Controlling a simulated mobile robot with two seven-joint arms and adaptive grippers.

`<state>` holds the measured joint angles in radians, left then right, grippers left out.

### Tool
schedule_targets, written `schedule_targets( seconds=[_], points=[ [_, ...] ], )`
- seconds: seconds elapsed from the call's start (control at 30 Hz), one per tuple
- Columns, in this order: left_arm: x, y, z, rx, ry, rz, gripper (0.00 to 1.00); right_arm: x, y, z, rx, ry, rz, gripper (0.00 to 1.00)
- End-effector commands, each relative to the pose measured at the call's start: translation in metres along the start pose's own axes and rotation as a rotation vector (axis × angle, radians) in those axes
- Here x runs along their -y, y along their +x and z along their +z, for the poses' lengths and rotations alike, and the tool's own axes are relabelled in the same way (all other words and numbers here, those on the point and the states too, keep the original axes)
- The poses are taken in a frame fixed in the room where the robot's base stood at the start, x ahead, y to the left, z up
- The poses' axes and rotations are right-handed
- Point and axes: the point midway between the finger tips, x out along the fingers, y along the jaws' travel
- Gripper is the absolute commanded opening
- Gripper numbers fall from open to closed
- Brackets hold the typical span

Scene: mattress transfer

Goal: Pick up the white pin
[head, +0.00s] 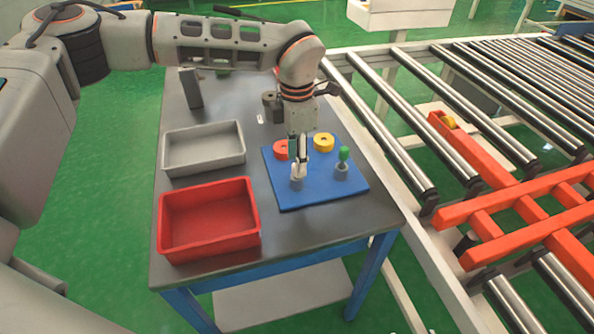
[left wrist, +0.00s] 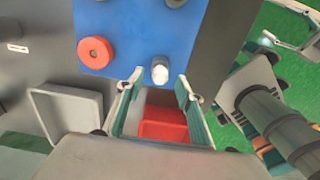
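The white pin (head: 298,170) stands upright in a grey holder on the blue mat (head: 315,190). It also shows in the left wrist view as a white round top (left wrist: 160,72). My left gripper (head: 298,146) is right above it, pointing down. In the left wrist view my left gripper (left wrist: 158,88) is open, with its fingers apart on either side of the pin's top and nothing held. What looks like my right gripper (left wrist: 289,45) shows at the right edge of the left wrist view, fingers apart and empty, partly cut off.
A green pin (head: 343,156) in its holder, a red ring (head: 281,150) and a yellow ring (head: 323,142) are on the mat. A grey bin (head: 240,157) and a red bin (head: 252,222) stand to the left. A roller conveyor (head: 420,180) runs on the right.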

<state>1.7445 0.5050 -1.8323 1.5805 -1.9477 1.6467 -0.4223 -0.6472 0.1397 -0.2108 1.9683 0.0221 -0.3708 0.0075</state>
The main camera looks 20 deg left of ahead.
Motion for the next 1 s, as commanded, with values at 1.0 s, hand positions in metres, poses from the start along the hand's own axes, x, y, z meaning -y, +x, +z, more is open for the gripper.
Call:
schedule_targets(
  seconds=[1.0],
  points=[
    [0.0,0.019,0.001,0.002,0.001,0.0,0.0,-0.001,0.001,-0.001,-0.003,-0.001,0.001,0.56]
  ],
)
